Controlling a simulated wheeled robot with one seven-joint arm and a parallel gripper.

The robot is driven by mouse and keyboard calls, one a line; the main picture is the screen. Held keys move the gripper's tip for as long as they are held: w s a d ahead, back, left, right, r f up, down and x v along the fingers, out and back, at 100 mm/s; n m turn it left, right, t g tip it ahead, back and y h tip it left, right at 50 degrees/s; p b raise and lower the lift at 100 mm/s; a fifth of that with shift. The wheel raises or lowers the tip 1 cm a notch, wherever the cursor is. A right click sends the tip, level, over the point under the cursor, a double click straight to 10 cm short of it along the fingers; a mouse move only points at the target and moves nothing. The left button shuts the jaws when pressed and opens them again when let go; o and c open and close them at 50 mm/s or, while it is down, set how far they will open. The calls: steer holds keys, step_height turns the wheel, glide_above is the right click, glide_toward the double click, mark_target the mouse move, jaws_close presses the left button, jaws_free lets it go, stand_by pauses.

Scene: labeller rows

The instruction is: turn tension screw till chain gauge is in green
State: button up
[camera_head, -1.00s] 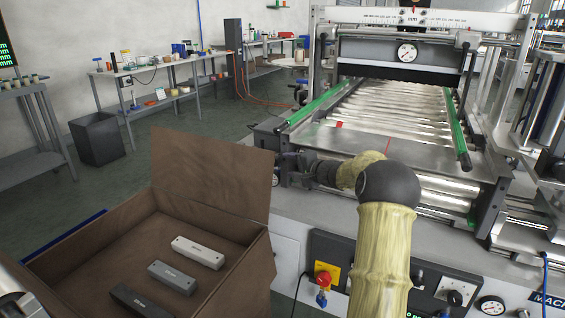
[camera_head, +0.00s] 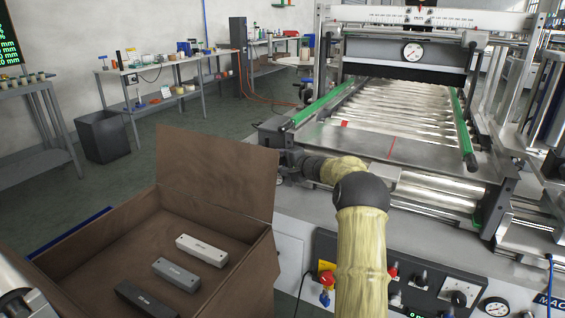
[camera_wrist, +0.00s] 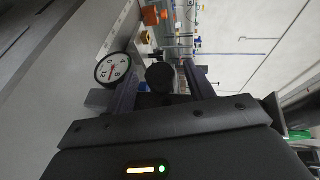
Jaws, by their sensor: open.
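In the wrist view, my gripper (camera_wrist: 160,68) has its two dark fingers apart. A dark round knob (camera_wrist: 160,77), which looks like the tension screw, shows between them. I cannot tell whether the fingers touch it. A round white gauge (camera_wrist: 112,68) with a black rim and a red needle is just left of the fingers, seen tilted. It may be the chain gauge; its coloured zones are too small to read. In the head view, my arm reaches to the left side of the machine (camera_head: 420,150), and its end there is too small to make out.
An open brown box (camera_head: 90,262) with several labelled bars stands at the front left. A dial (camera_head: 412,52) sits on the machine's upper beam. The front panel (camera_head: 430,285) has knobs and another dial (camera_head: 495,307). A bin (camera_head: 104,137) and workbenches stand behind, with open floor between.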

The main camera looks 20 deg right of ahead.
steer(key=shift+c, duration=0.2)
steer(key=c, duration=0.9)
steer(key=f+t+b, duration=0.1)
steer(key=b, duration=0.4)
steer(key=shift+b, duration=0.3)
steer(key=t+b, duration=0.1)
steer(key=b, duration=0.3)
steer(key=shift+f+m, duration=0.15)
steer(key=shift+m, duration=0.25)
steer(key=m+t+y+b, duration=0.1)
steer(key=t+b, duration=0.1)
steer(key=b, duration=0.7)
steer(key=shift+f+b, duration=0.15)
steer(key=shift+b, duration=0.15)
steer(key=t+b, duration=0.1)
steer(key=b, duration=0.1)
steer(key=shift+b, duration=0.3)
steer(key=shift+r+m+b, duration=0.25)
steer(key=shift+m+b, duration=0.05)
steer(key=shift+b, duration=0.35)
